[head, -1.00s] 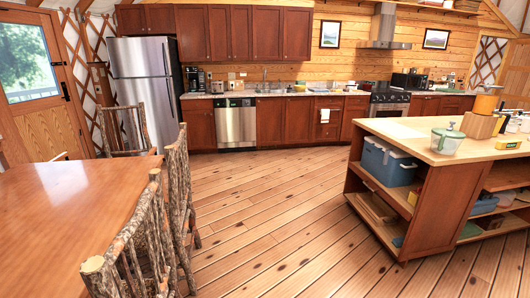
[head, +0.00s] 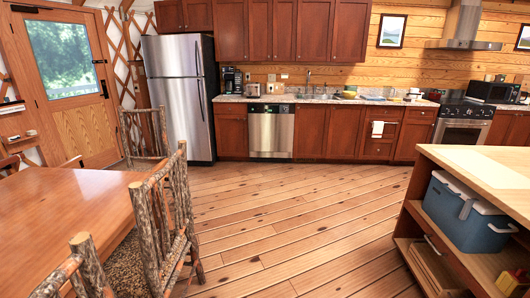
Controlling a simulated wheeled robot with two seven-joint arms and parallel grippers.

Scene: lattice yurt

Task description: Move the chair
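Several rustic log chairs stand around a wooden dining table (head: 75,205) on the left. The nearest full chair (head: 165,225) has a bark-covered frame and stands at the table's right side, its back toward the open floor. Part of another chair back (head: 85,268) shows at the bottom left edge. A further log chair (head: 146,135) stands at the table's far end, near the fridge. Which chair the task means cannot be told. Neither of my grippers is in view.
Open plank floor (head: 290,220) lies between the table and the kitchen island (head: 480,165), whose shelf holds a blue cooler (head: 465,212). The fridge (head: 180,95), dishwasher (head: 271,131) and cabinets line the back. A door (head: 68,85) is at the left.

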